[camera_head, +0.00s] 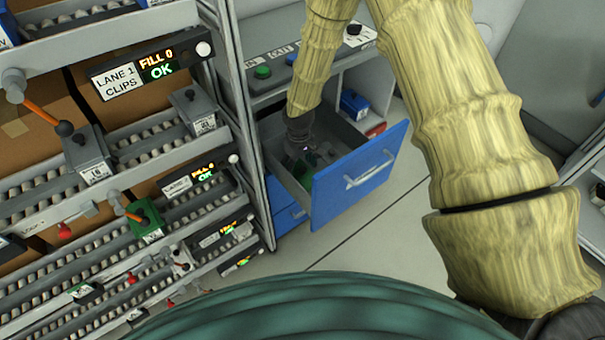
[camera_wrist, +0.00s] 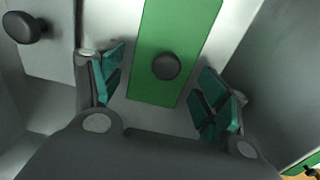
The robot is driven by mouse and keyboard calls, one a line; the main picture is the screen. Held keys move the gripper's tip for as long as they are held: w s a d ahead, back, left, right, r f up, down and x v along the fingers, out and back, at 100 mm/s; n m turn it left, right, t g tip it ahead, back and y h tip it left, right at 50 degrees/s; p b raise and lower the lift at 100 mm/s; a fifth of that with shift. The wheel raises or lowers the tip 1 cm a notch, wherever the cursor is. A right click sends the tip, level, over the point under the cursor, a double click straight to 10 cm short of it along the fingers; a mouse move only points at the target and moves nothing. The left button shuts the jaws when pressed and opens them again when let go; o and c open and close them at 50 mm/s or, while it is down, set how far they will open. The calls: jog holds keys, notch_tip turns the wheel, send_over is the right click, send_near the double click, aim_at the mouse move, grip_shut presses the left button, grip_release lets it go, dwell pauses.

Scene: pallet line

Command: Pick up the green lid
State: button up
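The green lid (camera_wrist: 185,35) shows in the wrist view as a flat green strip with a dark round knob (camera_wrist: 166,66) on top. My gripper (camera_wrist: 160,92) is open, with one teal-padded finger on each side of the knob. Whether the fingers touch the lid cannot be told. In the head view my gripper (camera_head: 302,150) reaches down into the open blue-fronted drawer (camera_head: 362,175). A small green patch (camera_head: 302,174) shows in the drawer below it, mostly hidden by my gripper.
A grey lid with a dark knob (camera_wrist: 26,27) lies left of the green one in the wrist view. The drawer walls are close around my gripper. A roller rack (camera_head: 120,150) stands at left, holding another green lidded piece (camera_head: 146,220). A counter (camera_head: 290,65) is above the drawer.

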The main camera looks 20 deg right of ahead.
jog(key=c, duration=0.5)
jog(key=shift+o, duration=0.2)
jog(key=shift+r, duration=0.1)
